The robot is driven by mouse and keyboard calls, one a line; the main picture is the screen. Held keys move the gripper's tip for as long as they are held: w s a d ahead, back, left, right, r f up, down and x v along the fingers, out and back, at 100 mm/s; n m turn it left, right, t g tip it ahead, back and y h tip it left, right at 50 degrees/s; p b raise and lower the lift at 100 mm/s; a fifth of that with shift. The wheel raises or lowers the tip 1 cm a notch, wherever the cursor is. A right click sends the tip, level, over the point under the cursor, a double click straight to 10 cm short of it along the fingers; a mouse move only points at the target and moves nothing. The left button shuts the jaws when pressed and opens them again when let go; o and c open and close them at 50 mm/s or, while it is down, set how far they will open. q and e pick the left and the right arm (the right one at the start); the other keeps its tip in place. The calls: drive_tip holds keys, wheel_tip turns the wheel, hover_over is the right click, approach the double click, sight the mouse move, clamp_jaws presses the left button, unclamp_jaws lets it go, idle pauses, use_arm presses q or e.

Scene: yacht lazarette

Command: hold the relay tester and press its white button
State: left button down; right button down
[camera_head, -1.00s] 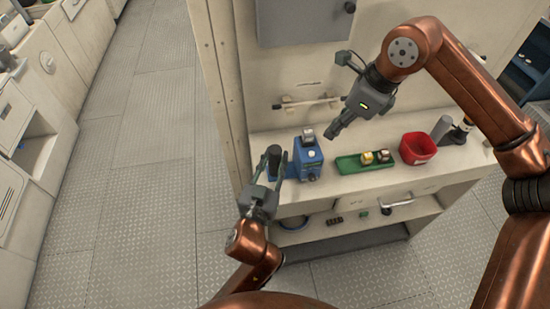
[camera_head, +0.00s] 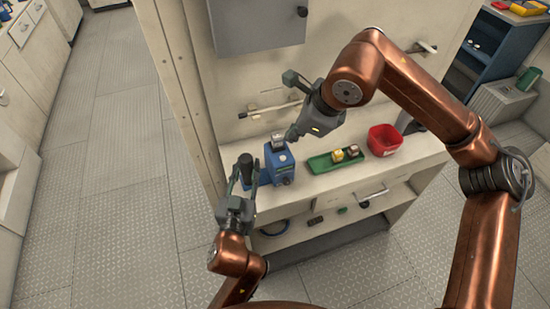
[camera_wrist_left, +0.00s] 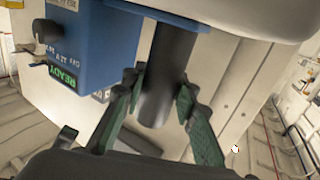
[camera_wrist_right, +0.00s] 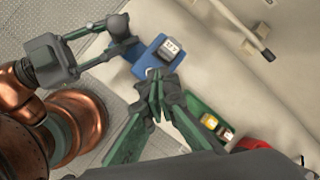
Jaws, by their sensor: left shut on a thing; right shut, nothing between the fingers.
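The relay tester (camera_head: 281,168) is a blue box standing on the counter, with a grey block (camera_head: 278,141) plugged on top. In the left wrist view its blue body (camera_wrist_left: 95,40) shows a green READY label. My left gripper (camera_head: 242,176) is shut around its dark upright handle (camera_wrist_left: 169,70). My right gripper (camera_head: 291,136) is shut and empty, its tips just above the tester's top beside the block. In the right wrist view the shut fingertips (camera_wrist_right: 156,80) are close to the blue top (camera_wrist_right: 146,60).
A wall rail (camera_head: 268,109) runs behind. Open shelves lie below the counter.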

sight(283, 158)
drive_tip(key=shift+w+a+r+t+y, duration=0.1)
drive_tip(key=shift+a+r+t+y, duration=0.15)
drive_tip(key=shift+a+r+t, duration=0.4)
drive_tip(key=shift+w+a+r+t+y, duration=0.1)
drive_tip(key=shift+a+r+t+y, duration=0.15)
drive_tip(key=shift+r+t, duration=0.65)
drive_tip(key=shift+f+t, duration=0.25)
drive_tip(key=shift+f, duration=0.1)
drive_tip(key=shift+f, duration=4.3)
drive_tip(key=shift+f, duration=0.15)
drive_tip(key=shift+f, duration=0.3)
drive_tip(key=shift+f, duration=0.4)
drive_tip(key=shift+r, duration=0.85)
